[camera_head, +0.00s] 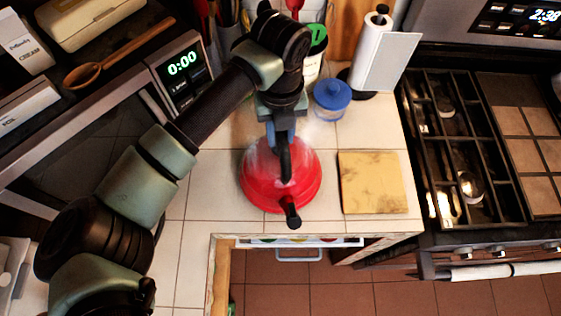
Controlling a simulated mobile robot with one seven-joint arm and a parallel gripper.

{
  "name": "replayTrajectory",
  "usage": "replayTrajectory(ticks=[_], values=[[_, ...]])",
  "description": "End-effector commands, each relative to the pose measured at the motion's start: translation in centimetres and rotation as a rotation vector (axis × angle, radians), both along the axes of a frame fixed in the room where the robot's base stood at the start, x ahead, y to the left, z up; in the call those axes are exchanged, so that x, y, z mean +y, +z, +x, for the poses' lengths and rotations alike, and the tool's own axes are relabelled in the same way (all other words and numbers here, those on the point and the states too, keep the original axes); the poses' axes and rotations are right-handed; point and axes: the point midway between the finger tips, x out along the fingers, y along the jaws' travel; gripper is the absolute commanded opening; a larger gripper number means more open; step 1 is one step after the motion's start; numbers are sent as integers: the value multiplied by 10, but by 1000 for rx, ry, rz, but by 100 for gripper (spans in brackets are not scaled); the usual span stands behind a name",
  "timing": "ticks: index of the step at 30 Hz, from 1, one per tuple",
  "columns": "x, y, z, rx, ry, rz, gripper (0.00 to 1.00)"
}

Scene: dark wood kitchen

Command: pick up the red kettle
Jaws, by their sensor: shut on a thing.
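The red kettle (258,190) is on or just over the pale tiled counter, near its front edge. Its black spout or handle end (292,212) points toward the front. My gripper (284,138) comes down from above and is shut on the kettle at its dark handle (285,165). The gripper and handle cover part of the kettle's top. I cannot tell from this single view whether the kettle's base touches the counter.
A yellowish board (371,182) lies right of the kettle. A blue-lidded jar (331,99) and paper towel roll (370,50) stand behind. A microwave (178,72) is at the left, a gas stove (462,150) at the right. The counter's front edge is close.

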Motion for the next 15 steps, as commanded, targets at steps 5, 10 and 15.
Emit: replayTrajectory(ticks=[5,10,15], values=[[0,3,1,-5,-1,-1,0],[0,3,1,-5,0,-1,0],[0,4,1,-5,0,-1,0]])
